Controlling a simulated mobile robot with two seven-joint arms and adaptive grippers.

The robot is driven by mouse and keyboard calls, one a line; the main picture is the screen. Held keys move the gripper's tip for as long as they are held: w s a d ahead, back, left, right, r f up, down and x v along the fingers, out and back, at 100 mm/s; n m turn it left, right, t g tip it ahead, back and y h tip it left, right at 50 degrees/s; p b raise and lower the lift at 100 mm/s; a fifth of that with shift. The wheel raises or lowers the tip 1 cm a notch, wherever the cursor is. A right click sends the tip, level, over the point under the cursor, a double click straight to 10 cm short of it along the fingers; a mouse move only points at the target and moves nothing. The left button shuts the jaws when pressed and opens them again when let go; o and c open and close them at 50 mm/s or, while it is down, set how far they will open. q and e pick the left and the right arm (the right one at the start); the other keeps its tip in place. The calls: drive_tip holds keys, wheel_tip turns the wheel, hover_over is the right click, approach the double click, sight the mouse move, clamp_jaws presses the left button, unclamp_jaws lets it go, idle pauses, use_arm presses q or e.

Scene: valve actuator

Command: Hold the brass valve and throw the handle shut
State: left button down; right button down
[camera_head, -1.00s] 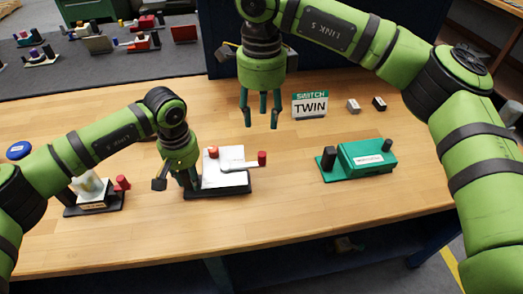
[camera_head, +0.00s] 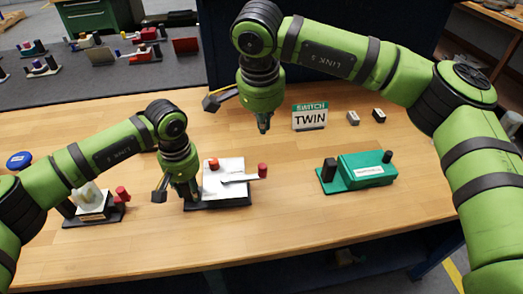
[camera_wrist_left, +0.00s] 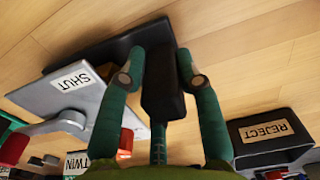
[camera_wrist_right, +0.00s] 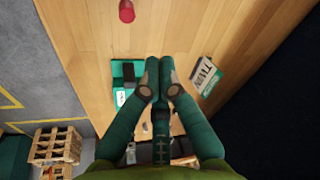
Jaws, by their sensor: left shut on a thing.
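The valve unit in the middle of the bench has a pale plate (camera_head: 212,187) on a black base (camera_head: 218,204). Its grey handle (camera_head: 238,178) points right and ends in a red knob (camera_head: 263,170). No brass colour shows on it. My left gripper (camera_head: 187,190) is shut on the unit's black post (camera_wrist_left: 161,85), at the plate's left side. In the left wrist view the plate carries a SHUT label (camera_wrist_left: 73,81). My right gripper (camera_head: 263,125) is shut and empty, in the air above and behind the unit. Its fingertips (camera_wrist_right: 159,65) are close together.
A green unit (camera_head: 366,170) stands to the right and another unit (camera_head: 95,205) with a red knob to the left. A TWIN sign (camera_head: 309,116) and two small blocks stand behind. A REJECT tray (camera_wrist_left: 268,130) shows in the left wrist view. The bench front is clear.

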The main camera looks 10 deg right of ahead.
wheel_tip(320, 180, down, 10)
drive_tip(key=n+t, duration=0.1)
drive_tip(key=n, duration=0.5)
idle(0.4)
